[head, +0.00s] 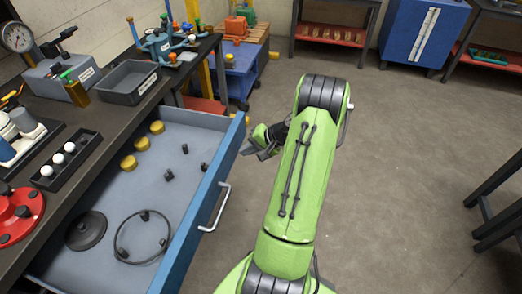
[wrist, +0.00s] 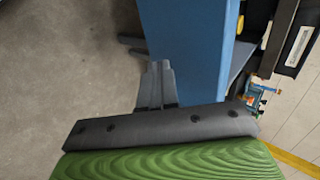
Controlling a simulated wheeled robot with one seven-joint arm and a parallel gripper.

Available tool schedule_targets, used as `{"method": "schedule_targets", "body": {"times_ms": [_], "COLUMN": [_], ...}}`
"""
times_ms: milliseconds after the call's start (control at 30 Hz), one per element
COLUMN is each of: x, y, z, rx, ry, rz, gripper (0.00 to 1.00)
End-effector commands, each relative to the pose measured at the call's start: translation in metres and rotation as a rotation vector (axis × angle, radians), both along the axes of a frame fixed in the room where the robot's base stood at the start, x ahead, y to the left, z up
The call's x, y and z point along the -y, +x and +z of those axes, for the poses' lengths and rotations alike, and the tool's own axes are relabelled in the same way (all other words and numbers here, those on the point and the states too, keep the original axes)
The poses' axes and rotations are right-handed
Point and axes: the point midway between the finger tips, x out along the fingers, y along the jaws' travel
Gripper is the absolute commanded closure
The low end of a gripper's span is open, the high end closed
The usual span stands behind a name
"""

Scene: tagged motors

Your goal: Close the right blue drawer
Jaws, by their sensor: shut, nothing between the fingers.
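The blue drawer (head: 206,192) is pulled out from under the dark workbench, and its grey inside shows. Its silver handle (head: 215,208) is on the outer face of the front. My gripper (head: 249,150) is outside the drawer, close to the far end of its front panel. In the wrist view my gripper (wrist: 158,68) has its fingers together and empty, beside the blue front panel (wrist: 187,40). I cannot tell whether the fingertips touch the panel.
The drawer holds yellow cylinders (head: 141,144), a black disc (head: 86,231), a thin black ring (head: 119,232) and small dark parts. A grey bin (head: 131,82) and white balls in a black tray (head: 44,180) stand on the bench (head: 96,110). The floor (head: 400,170) to the right is clear.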

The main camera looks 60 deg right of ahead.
Motion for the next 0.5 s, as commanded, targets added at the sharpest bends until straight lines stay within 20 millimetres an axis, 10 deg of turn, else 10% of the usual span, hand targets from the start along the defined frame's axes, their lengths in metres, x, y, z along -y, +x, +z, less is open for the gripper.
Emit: {"method": "schedule_targets", "body": {"times_ms": [500], "x": [-0.0052], "y": [0.0147], "z": [0.0009], "rx": [-0.001], "ry": [0.000], "rz": [-0.001], "gripper": [1.00]}}
